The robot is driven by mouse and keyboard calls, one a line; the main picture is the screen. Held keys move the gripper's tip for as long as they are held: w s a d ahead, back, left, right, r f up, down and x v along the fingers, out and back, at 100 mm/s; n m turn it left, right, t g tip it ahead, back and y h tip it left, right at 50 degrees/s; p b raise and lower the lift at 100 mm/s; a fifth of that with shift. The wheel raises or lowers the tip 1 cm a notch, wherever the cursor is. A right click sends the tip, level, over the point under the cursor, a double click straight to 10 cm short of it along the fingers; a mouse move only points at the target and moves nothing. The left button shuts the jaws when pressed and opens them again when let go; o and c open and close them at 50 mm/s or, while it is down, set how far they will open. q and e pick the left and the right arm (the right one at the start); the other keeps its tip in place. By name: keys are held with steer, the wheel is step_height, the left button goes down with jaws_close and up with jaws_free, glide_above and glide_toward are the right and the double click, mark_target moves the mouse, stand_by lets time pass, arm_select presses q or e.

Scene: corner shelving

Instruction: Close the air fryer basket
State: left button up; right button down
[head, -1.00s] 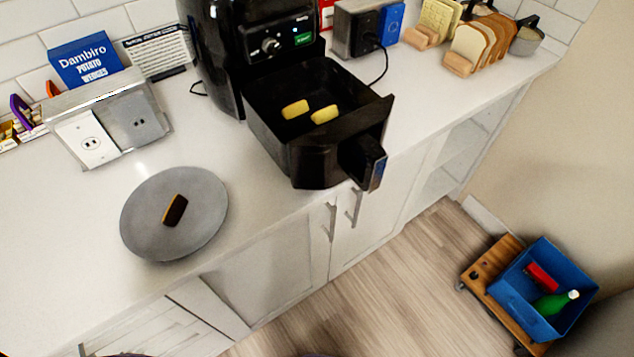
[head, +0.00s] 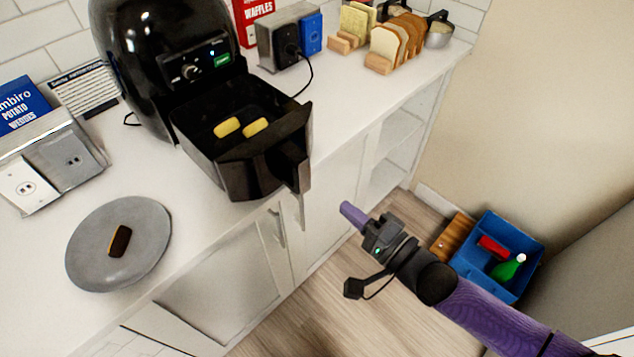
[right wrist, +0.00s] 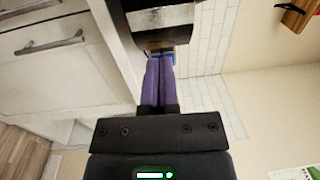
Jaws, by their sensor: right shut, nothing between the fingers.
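The black air fryer (head: 150,60) stands on the white counter against the wall. Its basket (head: 215,165) is pulled out toward the counter's front edge, with its handle (head: 291,165) facing outward. Two yellow pieces of food (head: 241,128) lie inside the basket. My right gripper (head: 352,214) is shut and empty, in front of the counter, to the right of and apart from the basket handle. In the right wrist view its purple fingers (right wrist: 158,82) are together, with a dark shape beyond their tips. My left gripper is not in view.
A grey plate (head: 90,255) with a dark-brown item lies on the counter at left. A blue bin (head: 515,280) is on the floor behind my right arm. Open floor lies before the cabinets.

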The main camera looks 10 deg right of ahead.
mark_target(307, 176)
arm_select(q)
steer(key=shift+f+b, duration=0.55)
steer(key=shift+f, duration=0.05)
arm_select(e)
steer(key=x, duration=0.8)
steer(key=shift+w, duration=0.15)
